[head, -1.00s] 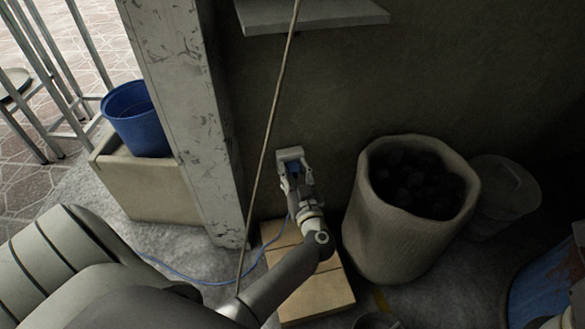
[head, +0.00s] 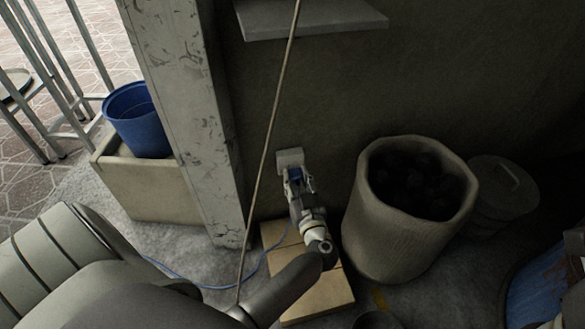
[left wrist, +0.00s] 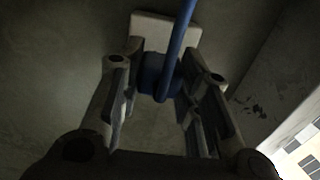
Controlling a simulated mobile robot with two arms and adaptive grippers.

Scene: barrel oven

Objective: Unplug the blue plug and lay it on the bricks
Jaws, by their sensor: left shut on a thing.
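The blue plug (head: 295,174) is between the fingers of my left gripper (head: 297,180), which is shut on it. Behind it is the pale socket (head: 290,157) low on the wall. In the left wrist view, the plug (left wrist: 153,72) sits between the fingertips in front of the socket plate (left wrist: 150,28), with its blue cord crossing in front. I cannot tell exactly how wide the gap to the socket is. The bricks (head: 318,294) lie on the floor below, partly hidden by my left arm. My right gripper is not in view.
A wide sack of dark lumps (head: 402,230) stands right of the bricks. A concrete post (head: 190,110) and a planter with a blue bucket (head: 138,120) are at left. A thin rope (head: 268,130) hangs before the wall. The blue cord (head: 200,285) trails on the floor.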

